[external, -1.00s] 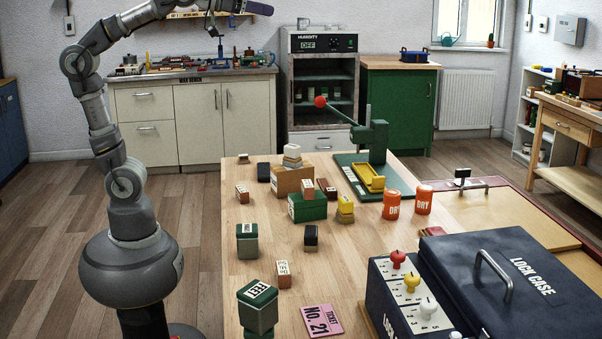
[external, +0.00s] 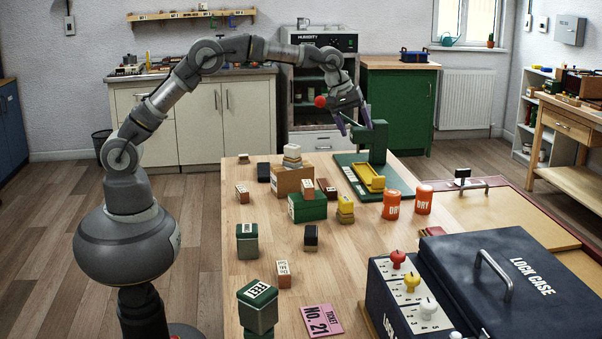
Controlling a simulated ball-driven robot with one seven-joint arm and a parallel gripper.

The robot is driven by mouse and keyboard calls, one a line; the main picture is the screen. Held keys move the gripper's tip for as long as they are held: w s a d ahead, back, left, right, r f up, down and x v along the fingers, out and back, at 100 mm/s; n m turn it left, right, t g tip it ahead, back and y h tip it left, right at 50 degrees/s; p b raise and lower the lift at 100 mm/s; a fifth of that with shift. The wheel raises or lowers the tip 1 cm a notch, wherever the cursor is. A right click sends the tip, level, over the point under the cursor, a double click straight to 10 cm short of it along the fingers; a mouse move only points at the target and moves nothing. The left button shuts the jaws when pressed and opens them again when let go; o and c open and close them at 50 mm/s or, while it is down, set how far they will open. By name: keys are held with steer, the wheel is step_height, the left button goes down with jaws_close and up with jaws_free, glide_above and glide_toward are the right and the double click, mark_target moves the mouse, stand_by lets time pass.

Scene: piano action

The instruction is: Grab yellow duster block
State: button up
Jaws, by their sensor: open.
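A small yellow block (external: 345,208) with a darker band stands upright on the wooden table, right of the green box. It looks like the duster block, though no label can be read. My gripper (external: 355,124) is open and empty, with its fingers pointing down in front of the green press. In the picture it is well above the yellow block and apart from it.
The green press (external: 373,142) with a red ball on its lever is close to my gripper. A yellow tray (external: 370,182) lies on its base. Orange DRY canisters (external: 391,205), a green box (external: 307,207) and several small stamps surround the yellow block. Bare tabletop (external: 365,255) lies in front.

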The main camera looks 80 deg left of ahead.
mark_target(346, 199)
steer(key=f+n+g, duration=0.1)
steer(key=f+n, duration=0.1)
steer(key=f, duration=0.5)
steer(key=f+n+g, duration=0.1)
steer(key=f+g, duration=0.1)
steer(key=f, duration=0.5)
steer(key=s+f+n+g+p, duration=0.1)
steer(key=f+n, duration=0.1)
steer(key=f, duration=0.5)
steer(key=shift+a+f+n, duration=0.15)
steer(key=shift+f+n, duration=0.15)
steer(key=shift+f, duration=0.05)
steer(key=f, duration=0.1)
steer(key=f+b, duration=0.1)
steer(key=f, duration=0.1)
steer(key=f+b, duration=0.1)
steer(key=f, duration=0.1)
steer(key=shift+s, duration=0.25)
